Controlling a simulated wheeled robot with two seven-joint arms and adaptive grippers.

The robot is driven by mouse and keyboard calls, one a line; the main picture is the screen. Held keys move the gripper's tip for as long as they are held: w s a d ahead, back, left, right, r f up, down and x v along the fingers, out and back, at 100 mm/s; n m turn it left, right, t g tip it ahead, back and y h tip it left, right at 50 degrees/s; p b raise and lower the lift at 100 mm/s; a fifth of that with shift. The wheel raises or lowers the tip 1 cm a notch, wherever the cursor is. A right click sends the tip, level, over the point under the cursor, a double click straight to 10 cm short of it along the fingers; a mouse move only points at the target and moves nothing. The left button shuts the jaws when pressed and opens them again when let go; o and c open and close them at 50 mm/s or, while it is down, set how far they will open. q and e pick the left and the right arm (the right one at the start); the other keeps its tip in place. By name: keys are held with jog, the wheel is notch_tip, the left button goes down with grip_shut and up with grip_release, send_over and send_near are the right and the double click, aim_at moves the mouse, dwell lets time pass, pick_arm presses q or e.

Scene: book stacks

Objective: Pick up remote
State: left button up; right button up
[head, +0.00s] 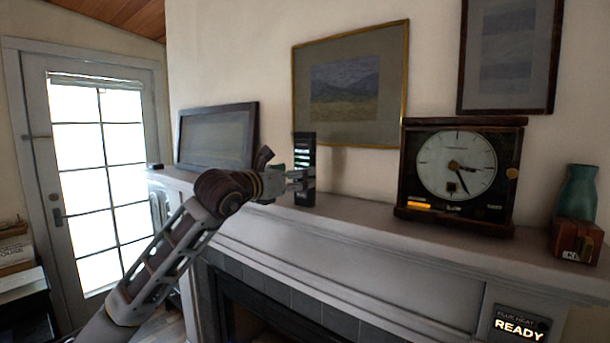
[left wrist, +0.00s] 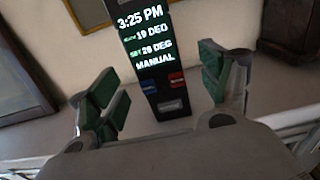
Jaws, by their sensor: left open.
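The remote (head: 304,160) is a tall dark upright device with a lit display, standing on the mantel. In the left wrist view the remote (left wrist: 152,70) shows "3:25 PM", "MANUAL", and a blue and a red button. My left gripper (head: 292,178) reaches in from the left at the remote's lower part. In the left wrist view my left gripper (left wrist: 163,95) is open, with green-padded fingers on either side of the remote and gaps between. My right gripper is not in view.
The mantel shelf (head: 360,216) holds a dark framed panel (head: 217,137) left of the remote and a clock (head: 459,176) to the right. A green vase (head: 578,192) and a red box (head: 575,241) stand at the far right. The shelf between remote and clock is clear.

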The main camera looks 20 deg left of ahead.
pick_arm(q)
jog(key=shift+w, duration=0.1)
jog(key=shift+w+d+p, duration=0.2)
jog(key=shift+w+p, duration=0.4)
jog(key=shift+w, duration=0.1)
jog(key=shift+p+x, duration=0.7)
jog(key=shift+x, duration=0.65)
jog(key=shift+w+d+f, duration=0.1)
jog(key=shift+w, duration=0.35)
jog(key=shift+c, duration=0.2)
jog(key=c, duration=1.2)
